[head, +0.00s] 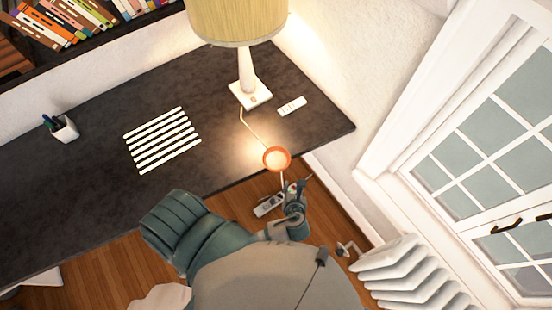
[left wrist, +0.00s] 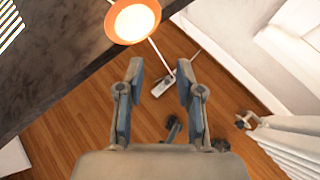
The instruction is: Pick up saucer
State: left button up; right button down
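The saucer (head: 277,158), round with an orange rim and a pale, brightly lit centre, is at the right front edge of the dark desk. It also shows at the top of the left wrist view (left wrist: 133,20), cut off by the frame edge. My left gripper (head: 297,188) is just in front of the desk edge, below and slightly right of the saucer in the head view. In the left wrist view its two fingers (left wrist: 160,68) are spread apart with nothing between them, and the saucer is beyond the left fingertip. My right gripper is not in view.
On the desk (head: 95,195) are a lamp (head: 247,80), a white remote (head: 292,106), a pen cup (head: 62,129) and light strips (head: 163,140). The lamp's cord runs past the saucer to a power strip (head: 269,205) on the floor. A radiator (head: 412,275) stands right.

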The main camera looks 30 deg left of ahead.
pick_arm(q)
jog(key=s+m, duration=0.1)
jog(key=m, duration=0.4)
send_near(287, 164)
jog(key=shift+w+a+f, duration=0.35)
jog(key=shift+w+f, duration=0.05)
jog(key=shift+f, duration=0.2)
jog(key=shift+w+a+f, duration=0.3)
jog(key=shift+w+f, duration=0.05)
jog(key=shift+f, duration=0.3)
jog(key=shift+w+b+x, duration=0.2)
jog(key=shift+b+x, duration=0.1)
jog(key=shift+x, duration=2.4)
jog(key=shift+d+r, duration=0.1)
jog(key=shift+r, duration=0.05)
grip_shut()
